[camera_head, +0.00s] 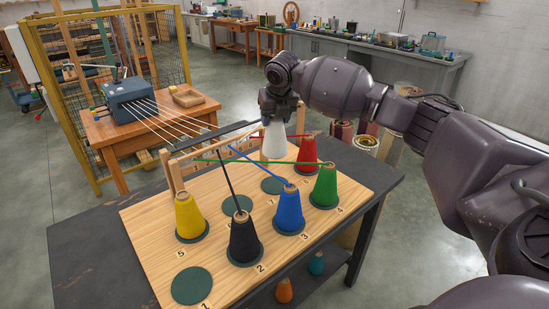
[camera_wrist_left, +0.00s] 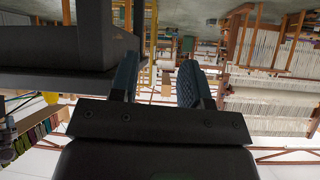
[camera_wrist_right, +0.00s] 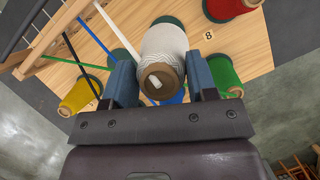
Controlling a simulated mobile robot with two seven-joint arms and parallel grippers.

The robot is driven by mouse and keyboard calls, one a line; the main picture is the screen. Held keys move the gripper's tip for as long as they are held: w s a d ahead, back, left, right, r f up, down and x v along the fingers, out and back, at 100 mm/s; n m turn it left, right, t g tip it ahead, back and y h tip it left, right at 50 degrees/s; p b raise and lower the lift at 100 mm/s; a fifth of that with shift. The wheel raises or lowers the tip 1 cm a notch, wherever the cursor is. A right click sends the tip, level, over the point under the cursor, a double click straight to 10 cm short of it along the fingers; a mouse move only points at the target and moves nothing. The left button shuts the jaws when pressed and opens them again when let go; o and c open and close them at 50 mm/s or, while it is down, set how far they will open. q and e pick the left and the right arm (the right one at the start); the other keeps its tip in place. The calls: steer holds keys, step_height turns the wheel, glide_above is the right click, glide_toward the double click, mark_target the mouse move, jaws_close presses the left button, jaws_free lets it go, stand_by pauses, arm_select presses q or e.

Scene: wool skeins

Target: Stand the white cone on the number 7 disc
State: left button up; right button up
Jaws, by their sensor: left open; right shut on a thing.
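The white cone (camera_head: 274,141) is upright in my right gripper (camera_head: 277,108), which is shut on its upper end. In the right wrist view the white cone (camera_wrist_right: 166,44) shows between the fingers (camera_wrist_right: 162,80), its brown tube top toward the camera. In the head view its base appears above and behind the bare number 7 disc (camera_head: 273,186), a dark green circle in the back row. A green disc edge (camera_wrist_right: 168,20) shows past the cone's base. My left gripper (camera_wrist_left: 159,83) is open and empty in its wrist view, away from the board.
On the wooden board (camera_head: 150,225), the red cone (camera_head: 307,155) stands right of disc 7. Blue (camera_head: 289,212), green (camera_head: 325,187), black (camera_head: 243,240) and yellow (camera_head: 188,218) cones stand nearby. Discs 6 (camera_head: 237,206) and 1 (camera_head: 191,286) are bare. Strands cross toward a wooden rack (camera_head: 172,172).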

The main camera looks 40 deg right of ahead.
mark_target(275, 134)
step_height(275, 134, down, 5)
steer(key=shift+f+b, duration=0.2)
steer(key=shift+b, duration=0.1)
steer(key=shift+f, duration=0.7)
step_height(275, 134, down, 5)
steer(key=shift+f+b, duration=0.2)
steer(key=shift+b, duration=0.25)
arm_select(q)
steer(key=shift+w+d+f, duration=0.1)
steer(key=shift+w+f, duration=0.15)
steer(key=shift+f, duration=0.15)
arm_select(e)
steer(key=shift+f, duration=0.15)
steer(key=o, duration=1.3)
